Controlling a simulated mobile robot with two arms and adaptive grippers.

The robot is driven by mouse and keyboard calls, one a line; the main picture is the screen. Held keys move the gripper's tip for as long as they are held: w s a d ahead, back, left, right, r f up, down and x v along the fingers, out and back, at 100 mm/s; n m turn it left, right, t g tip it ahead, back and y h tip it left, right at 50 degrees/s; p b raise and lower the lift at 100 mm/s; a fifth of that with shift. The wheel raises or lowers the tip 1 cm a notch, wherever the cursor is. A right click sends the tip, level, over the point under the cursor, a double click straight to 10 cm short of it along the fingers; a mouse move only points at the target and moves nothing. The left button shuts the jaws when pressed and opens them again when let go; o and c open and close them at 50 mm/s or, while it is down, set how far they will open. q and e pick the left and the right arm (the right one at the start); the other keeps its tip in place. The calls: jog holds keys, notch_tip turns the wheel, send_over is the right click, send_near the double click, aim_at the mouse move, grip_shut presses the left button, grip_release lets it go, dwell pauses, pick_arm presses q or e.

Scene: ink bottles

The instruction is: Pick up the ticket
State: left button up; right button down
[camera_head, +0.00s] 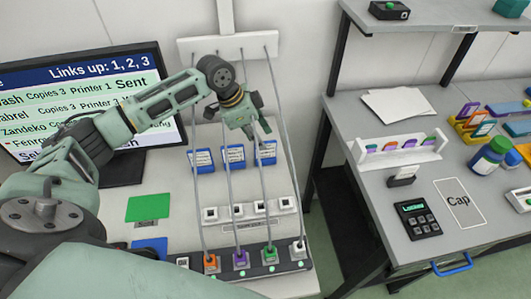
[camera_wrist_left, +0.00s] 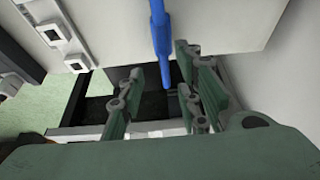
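Three blue-edged tickets with white printed faces are in a row on the light table in the head view: left (camera_head: 201,161), middle (camera_head: 233,158) and right (camera_head: 266,153). My left gripper (camera_head: 259,134) points down at the right ticket, its fingers overlapping that ticket's top. In the left wrist view my left gripper (camera_wrist_left: 163,78) has its fingers apart. A narrow blue piece (camera_wrist_left: 161,32) shows between them, seen edge-on, with clear gaps on both sides; it looks like the right ticket. My right gripper is in neither view.
Thin grey rods or cables run from a white wall bar (camera_head: 228,45) to a black strip (camera_head: 245,262) with coloured connectors, close around the gripper. A monitor (camera_head: 85,100) stands left. A second desk (camera_head: 440,190) with a keypad (camera_head: 418,219) is right, across a gap.

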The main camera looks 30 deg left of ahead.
aim_at(265, 156)
pick_arm(q)
jog(key=x, duration=0.3)
jog(key=p+x, duration=0.1)
jog(key=x, duration=0.1)
jog(key=shift+w, duration=0.4)
jog(key=shift+a, duration=0.1)
grip_shut()
